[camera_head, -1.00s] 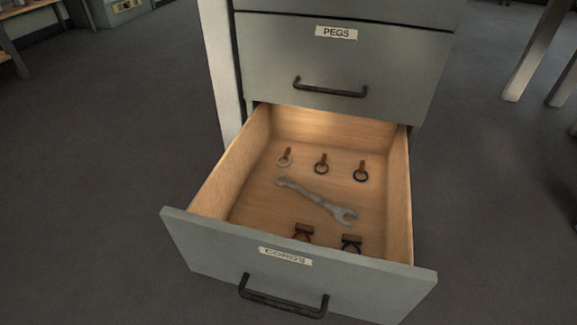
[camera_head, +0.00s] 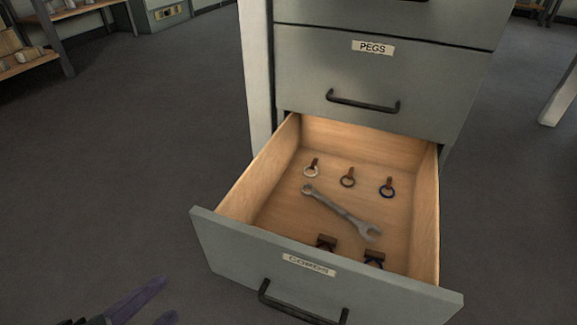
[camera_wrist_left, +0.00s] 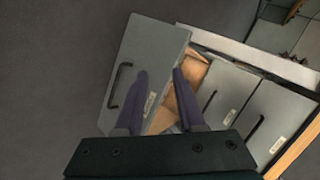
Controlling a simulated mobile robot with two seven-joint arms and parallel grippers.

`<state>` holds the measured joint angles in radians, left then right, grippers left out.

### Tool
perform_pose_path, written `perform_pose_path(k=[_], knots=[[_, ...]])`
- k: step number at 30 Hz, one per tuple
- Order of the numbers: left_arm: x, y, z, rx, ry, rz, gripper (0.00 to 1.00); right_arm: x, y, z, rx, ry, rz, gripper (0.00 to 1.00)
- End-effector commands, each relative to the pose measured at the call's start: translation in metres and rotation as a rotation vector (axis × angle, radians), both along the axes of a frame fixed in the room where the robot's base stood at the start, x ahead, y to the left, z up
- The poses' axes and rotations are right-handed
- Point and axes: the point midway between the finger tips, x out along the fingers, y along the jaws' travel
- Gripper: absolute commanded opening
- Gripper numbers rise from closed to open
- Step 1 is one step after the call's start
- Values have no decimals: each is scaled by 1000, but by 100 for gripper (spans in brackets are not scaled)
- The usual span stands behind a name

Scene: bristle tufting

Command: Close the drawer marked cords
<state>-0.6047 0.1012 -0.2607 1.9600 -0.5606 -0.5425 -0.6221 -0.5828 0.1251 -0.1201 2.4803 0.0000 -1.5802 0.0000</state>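The drawer marked CORDS (camera_head: 235,250) stands pulled far out at the bottom of the grey cabinet. Its dark bar handle (camera_head: 302,306) is on the front, below the label (camera_head: 308,265). In the left wrist view its front panel (camera_wrist_left: 158,45) also shows, partly covered by my fingers. My left gripper (camera_head: 167,299) is at the bottom left of the head view, left of the drawer front and apart from it. My right gripper is not in view.
The drawer holds a wrench (camera_head: 342,212) and several rings on small brown tabs. Above it the drawer marked PEGS (camera_head: 310,75) is shut. Dark floor (camera_head: 120,180) is open to the left; shelves (camera_head: 35,62) stand farther back there.

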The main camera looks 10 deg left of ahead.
Motion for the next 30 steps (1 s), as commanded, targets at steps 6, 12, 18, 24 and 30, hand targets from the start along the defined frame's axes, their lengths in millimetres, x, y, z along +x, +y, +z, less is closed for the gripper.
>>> perform_pose_path(k=[6, 12, 18, 24, 30], knots=[[-10, -54, -12, 210, -153, -403, 12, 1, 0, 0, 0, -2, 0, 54], [-5, -68, -19, 243, -191, -477, 0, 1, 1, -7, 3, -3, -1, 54], [26, -75, -40, 244, -192, -475, 0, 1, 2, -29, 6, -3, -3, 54], [63, -84, -63, 242, -192, -472, 0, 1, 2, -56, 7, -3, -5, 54], [93, -93, -65, 242, -192, -473, 0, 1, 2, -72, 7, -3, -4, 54]])
